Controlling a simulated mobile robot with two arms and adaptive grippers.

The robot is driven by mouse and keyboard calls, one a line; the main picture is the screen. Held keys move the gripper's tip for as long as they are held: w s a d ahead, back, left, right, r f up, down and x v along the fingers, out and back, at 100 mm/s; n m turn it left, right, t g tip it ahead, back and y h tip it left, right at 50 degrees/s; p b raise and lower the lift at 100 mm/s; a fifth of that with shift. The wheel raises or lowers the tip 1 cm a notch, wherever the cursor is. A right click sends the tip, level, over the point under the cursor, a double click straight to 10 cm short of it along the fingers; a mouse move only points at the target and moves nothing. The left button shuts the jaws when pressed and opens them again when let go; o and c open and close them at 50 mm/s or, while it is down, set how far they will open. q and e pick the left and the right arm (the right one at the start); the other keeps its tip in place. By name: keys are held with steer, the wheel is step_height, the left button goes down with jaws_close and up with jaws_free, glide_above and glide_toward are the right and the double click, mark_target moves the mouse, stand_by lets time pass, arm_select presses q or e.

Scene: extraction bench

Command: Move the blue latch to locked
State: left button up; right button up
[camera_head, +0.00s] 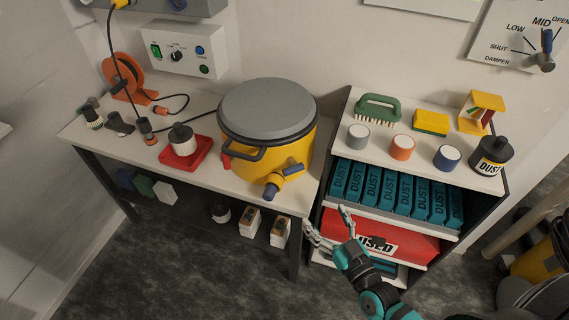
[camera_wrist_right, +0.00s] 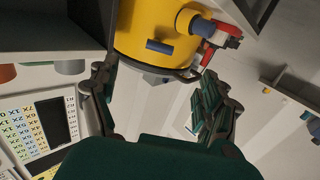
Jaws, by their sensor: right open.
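A yellow drum (camera_head: 250,155) with a grey lid (camera_head: 268,105) stands on the left bench. A small blue bar, which looks like the blue latch (camera_head: 294,167), lies on the drum's front right side, just above a nozzle with a blue end (camera_head: 272,190). In the right wrist view, the blue latch (camera_wrist_right: 159,46) shows as a short bar on the yellow wall. My right gripper (camera_head: 326,220) is open and empty, in front of the shelf, below and right of the latch and apart from it. In the wrist view its fingers (camera_wrist_right: 155,85) are spread. My left gripper is not in view.
A shelf unit (camera_head: 350,155) on the right holds teal DUST boxes (camera_head: 395,190), a red USED bin (camera_head: 375,235), a brush (camera_head: 377,106) and several small jars. A red tray (camera_head: 187,158) with a white-bodied filter sits left of the drum. A gap separates bench and shelf.

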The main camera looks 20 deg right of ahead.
mark_target(295, 172)
steer(key=w+a, duration=0.1)
steer(key=w, duration=0.4)
steer(key=w+a, duration=0.1)
steer(key=w, duration=0.5)
steer(key=w+a+p, duration=0.1)
steer(key=w, duration=0.5)
steer(key=shift+w+a+r, duration=0.15)
steer(key=shift+a+r, duration=0.15)
steer(key=shift+r, duration=0.1)
steer(key=shift+c, duration=0.3)
steer(key=c, duration=1.1)
